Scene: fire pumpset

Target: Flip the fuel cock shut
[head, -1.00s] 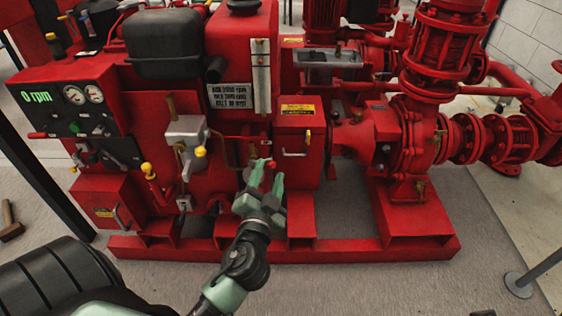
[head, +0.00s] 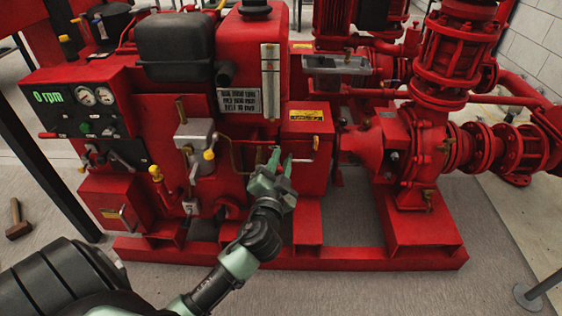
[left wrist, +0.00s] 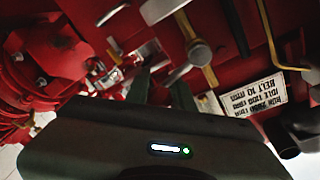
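My left gripper (head: 280,158) is raised in front of the red engine, below the fuel tank (head: 254,40) and beside the red box with a handle. Its two green fingers are apart with nothing seen between them. In the left wrist view the dark fingers (left wrist: 160,92) also stand apart. Just beyond them is a fitting with a pale lever (left wrist: 181,74) and brass piping, which looks like the fuel cock. In the head view this fitting is small and partly hidden by the gripper. I cannot tell whether a finger touches the lever. My right gripper is out of view.
The red box (head: 305,140) stands close to the right of the gripper. A grey box with a yellow-knobbed lever (head: 195,135) is to its left. The pump (head: 400,150) stands further right. A hammer (head: 17,222) lies on the floor at left.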

